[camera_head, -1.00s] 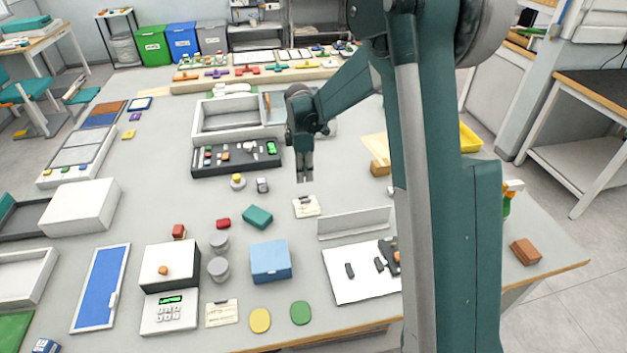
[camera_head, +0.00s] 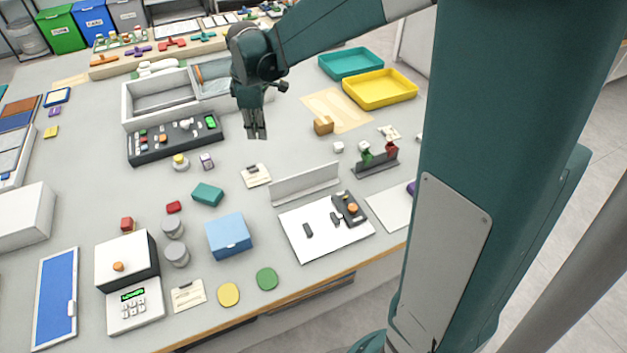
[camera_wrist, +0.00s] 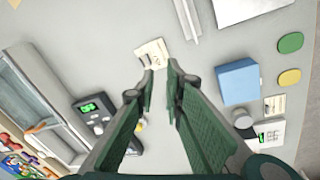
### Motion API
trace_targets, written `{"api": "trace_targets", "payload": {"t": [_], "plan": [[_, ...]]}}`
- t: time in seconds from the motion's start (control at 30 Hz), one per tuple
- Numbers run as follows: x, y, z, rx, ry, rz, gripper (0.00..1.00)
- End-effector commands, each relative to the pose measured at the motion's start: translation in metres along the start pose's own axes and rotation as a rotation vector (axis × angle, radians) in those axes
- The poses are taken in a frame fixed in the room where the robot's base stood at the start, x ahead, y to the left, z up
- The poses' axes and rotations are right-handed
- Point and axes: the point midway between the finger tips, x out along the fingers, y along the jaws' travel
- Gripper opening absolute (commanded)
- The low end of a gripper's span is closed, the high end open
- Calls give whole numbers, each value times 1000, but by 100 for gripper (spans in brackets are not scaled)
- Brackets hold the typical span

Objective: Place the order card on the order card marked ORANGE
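A cream card with dark marks (camera_head: 256,174) lies flat in the middle of the table, left of a grey upright strip. It also shows in the wrist view (camera_wrist: 152,53), just beyond my fingertips. A second cream card (camera_head: 187,295) lies near the front edge, right of the keypad device; it shows in the wrist view (camera_wrist: 274,105). The writing on both is too small to read, so I cannot tell which is marked ORANGE. My gripper (camera_head: 256,136) points down above the table, beside the first card in the picture. Its fingers (camera_wrist: 162,72) are apart and hold nothing.
A blue box (camera_head: 229,236), a teal block (camera_head: 208,194) and grey round jars (camera_head: 176,254) stand around the front. The grey upright strip (camera_head: 305,183) is right of the first card. A black control panel (camera_head: 175,140) lies behind left. Yellow (camera_head: 380,90) and teal trays sit back right.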

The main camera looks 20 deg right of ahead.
Motion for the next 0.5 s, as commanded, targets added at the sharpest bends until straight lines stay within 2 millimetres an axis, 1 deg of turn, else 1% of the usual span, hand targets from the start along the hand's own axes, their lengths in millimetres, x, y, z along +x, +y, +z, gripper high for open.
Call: {"api": "trace_targets", "payload": {"t": [0.03,0.1,0.5], "plan": [[-8,-6,5,25,5,9,12],[-18,-14,11,64,13,22,12],[-67,-60,43,281,67,90,12]]}}
